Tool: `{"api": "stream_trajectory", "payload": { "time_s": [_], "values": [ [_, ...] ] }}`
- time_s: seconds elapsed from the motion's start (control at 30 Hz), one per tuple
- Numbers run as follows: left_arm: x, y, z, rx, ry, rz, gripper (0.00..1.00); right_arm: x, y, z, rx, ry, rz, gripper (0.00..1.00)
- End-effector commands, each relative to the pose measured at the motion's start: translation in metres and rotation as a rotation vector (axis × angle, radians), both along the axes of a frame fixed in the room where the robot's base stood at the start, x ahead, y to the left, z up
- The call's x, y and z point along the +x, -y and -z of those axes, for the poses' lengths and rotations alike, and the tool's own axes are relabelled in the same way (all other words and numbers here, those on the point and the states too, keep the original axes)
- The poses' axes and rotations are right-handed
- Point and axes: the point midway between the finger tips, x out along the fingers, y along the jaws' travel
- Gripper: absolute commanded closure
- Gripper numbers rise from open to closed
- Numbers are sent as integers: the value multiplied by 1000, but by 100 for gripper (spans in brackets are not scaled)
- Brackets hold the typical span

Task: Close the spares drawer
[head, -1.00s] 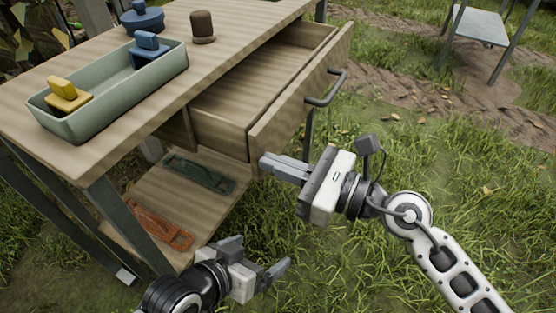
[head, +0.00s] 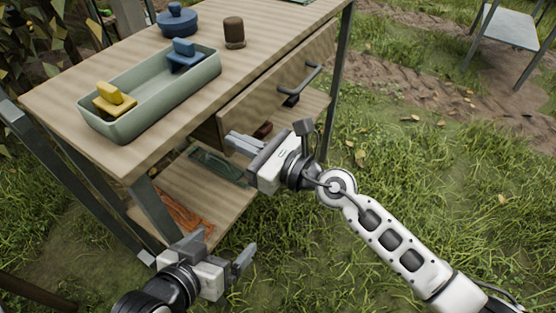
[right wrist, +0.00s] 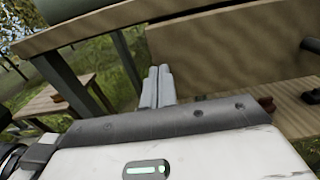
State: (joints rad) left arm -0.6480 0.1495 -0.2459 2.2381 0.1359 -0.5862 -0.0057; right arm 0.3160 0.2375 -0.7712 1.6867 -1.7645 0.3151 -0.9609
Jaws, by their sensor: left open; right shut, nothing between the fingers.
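The wooden spares drawer (head: 275,88) sits under the tabletop, with its front panel at or very near the table's edge and no interior showing in the head view. I cannot tell if a small gap remains. Its dark bar handle (head: 300,80) is on the right part of the front. My right gripper (head: 240,143) is shut and empty, its fingers at the drawer front's lower left end; contact is unclear. In the right wrist view, the fingers (right wrist: 157,87) overlap the left end of the drawer front (right wrist: 225,50). My left gripper (head: 224,247) is open and empty, low over the grass.
The wooden table (head: 60,95) carries a green tray (head: 150,120) with a yellow and a blue block, a blue lidded pot (head: 177,20) and a brown peg (head: 234,32). Its lower shelf (head: 175,180) holds green and orange items. Another table (head: 510,28) stands far right. Grass lies around.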

Motion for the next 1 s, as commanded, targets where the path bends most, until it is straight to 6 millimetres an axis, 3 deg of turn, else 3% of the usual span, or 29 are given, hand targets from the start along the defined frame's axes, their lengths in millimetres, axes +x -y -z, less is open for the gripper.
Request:
{"api": "stream_trajectory", "payload": {
  "time_s": [0.37, 0.53, 1.0],
  "values": [
    [0, 0, -1, -2, 5, 0, 7, 4, -6, -2, 5, 7, 5, 100],
    [-1, 1, 0, -4, 1, 2, 7, 0, 2, -2, 5, 9, 2, 100],
    [0, 5, 26, -1, -39, 25, 7, -47, 87, 3, 2, 3, -15, 100]
  ]
}}
